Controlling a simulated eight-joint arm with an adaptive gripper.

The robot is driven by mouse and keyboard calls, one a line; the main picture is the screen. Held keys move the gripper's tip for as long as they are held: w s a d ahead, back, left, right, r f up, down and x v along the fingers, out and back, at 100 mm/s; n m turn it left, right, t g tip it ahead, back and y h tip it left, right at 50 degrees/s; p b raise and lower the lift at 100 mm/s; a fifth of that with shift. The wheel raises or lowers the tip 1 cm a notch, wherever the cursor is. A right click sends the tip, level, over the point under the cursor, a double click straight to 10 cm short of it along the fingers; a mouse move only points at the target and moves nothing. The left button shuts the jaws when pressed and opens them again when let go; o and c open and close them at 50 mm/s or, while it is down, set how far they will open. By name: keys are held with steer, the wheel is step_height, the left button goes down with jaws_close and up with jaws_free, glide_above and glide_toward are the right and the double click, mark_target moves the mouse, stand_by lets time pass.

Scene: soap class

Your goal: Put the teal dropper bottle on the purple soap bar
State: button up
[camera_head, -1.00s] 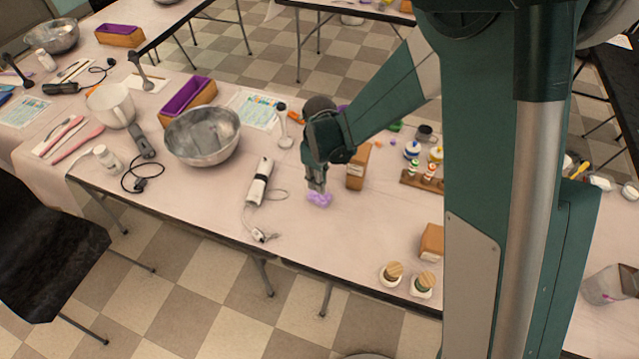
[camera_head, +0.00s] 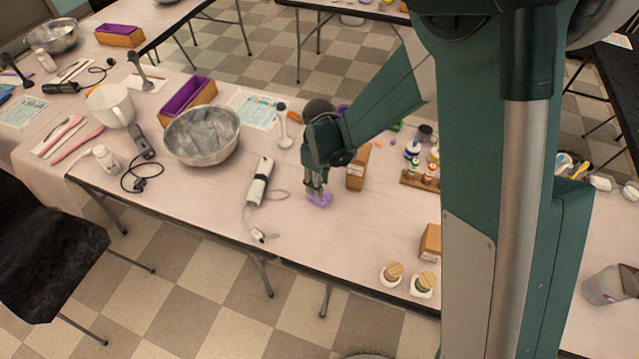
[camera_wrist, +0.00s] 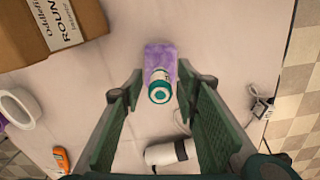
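The purple soap bar (camera_wrist: 160,57) lies on the table and shows in the head view (camera_head: 320,201) just under my gripper. The teal dropper bottle (camera_wrist: 159,90), seen from its teal-and-white top in the wrist view, appears to stand upright over the near part of the soap bar; the exact contact at its base is hidden. My gripper (camera_wrist: 160,80) is open, with one finger on each side of the bottle and visible gaps to both. In the head view my gripper (camera_head: 316,190) is low at the soap, and the bottle cannot be made out there.
A cardboard box (camera_head: 357,168) stands close to the right of my gripper. A white-and-black hand blender (camera_head: 260,182) with a cord lies to the left. A metal bowl (camera_head: 202,135) is farther left. The table in front of the soap is clear up to its edge.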

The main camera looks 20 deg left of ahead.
steer(key=shift+r, duration=0.1)
step_height(320, 180, up, 12)
steer(key=p, duration=0.1)
steer(key=shift+p, duration=0.3)
stand_by(0.5)
stand_by(0.6)
